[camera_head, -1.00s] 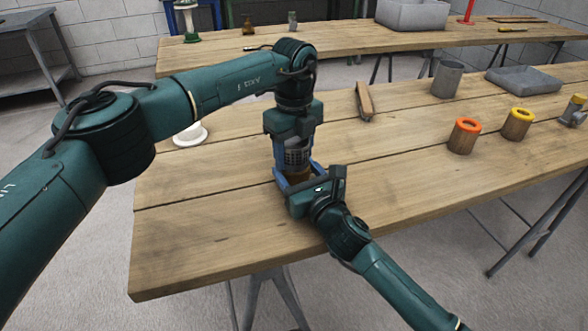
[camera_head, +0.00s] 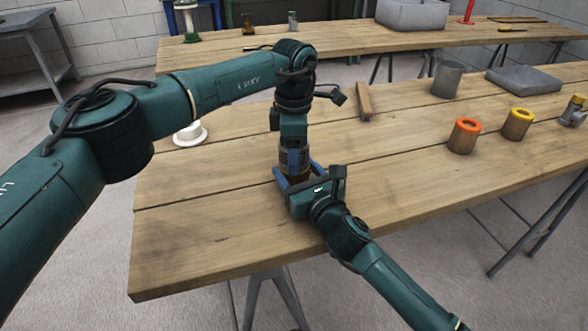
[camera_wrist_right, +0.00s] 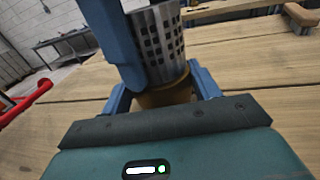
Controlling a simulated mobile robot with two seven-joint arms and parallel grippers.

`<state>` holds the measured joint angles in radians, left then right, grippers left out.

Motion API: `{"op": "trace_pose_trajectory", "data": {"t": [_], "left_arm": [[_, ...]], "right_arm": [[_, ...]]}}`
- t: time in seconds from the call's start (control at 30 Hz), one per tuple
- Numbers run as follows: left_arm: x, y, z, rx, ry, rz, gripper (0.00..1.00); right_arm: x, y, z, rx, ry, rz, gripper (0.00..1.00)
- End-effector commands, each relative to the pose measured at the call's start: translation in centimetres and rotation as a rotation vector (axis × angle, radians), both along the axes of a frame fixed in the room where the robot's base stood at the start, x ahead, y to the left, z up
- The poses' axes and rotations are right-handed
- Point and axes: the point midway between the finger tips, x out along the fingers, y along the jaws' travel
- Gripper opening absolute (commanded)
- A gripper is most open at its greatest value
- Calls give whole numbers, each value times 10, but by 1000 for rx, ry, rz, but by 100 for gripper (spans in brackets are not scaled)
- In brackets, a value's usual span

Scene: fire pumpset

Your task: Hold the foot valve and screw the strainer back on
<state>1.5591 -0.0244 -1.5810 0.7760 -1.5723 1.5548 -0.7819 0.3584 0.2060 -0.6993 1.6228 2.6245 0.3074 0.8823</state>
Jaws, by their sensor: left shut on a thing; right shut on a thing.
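The strainer (camera_head: 291,160), a grey perforated metal cylinder, stands upright over the brass-coloured foot valve (camera_wrist_right: 165,95) on the front table. My left gripper (camera_head: 292,152) points straight down from above and is shut on the strainer; one of its blue fingers lies along the strainer (camera_wrist_right: 160,45) in the right wrist view. My right gripper (camera_head: 297,175) reaches in from the front right and is shut on the foot valve, with a blue finger on each side. The strainer meets the valve's top; the thread between them is hidden.
A wooden-handled tool (camera_head: 364,101) lies behind the grippers. A white flanged part (camera_head: 190,134) sits at left. Orange-rimmed (camera_head: 465,135) and yellow-rimmed (camera_head: 517,123) cups, a grey cup (camera_head: 447,79) and a grey tray (camera_head: 523,80) stand at right. The table's front left is clear.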

Motion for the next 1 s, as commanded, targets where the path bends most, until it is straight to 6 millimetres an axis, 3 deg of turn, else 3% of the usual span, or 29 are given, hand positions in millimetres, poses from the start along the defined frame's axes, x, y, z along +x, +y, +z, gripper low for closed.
{"op": "trace_pose_trajectory", "data": {"t": [0.8,0.87,1.0], "left_arm": [[0,0,-1,0,1,-1797,28],[0,0,-1,1,1,-1885,28],[0,0,-1,1,1,-1883,28]], "right_arm": [[0,0,-2,0,3,0,0],[0,0,-2,0,3,0,0],[0,0,-2,0,3,0,0]]}}
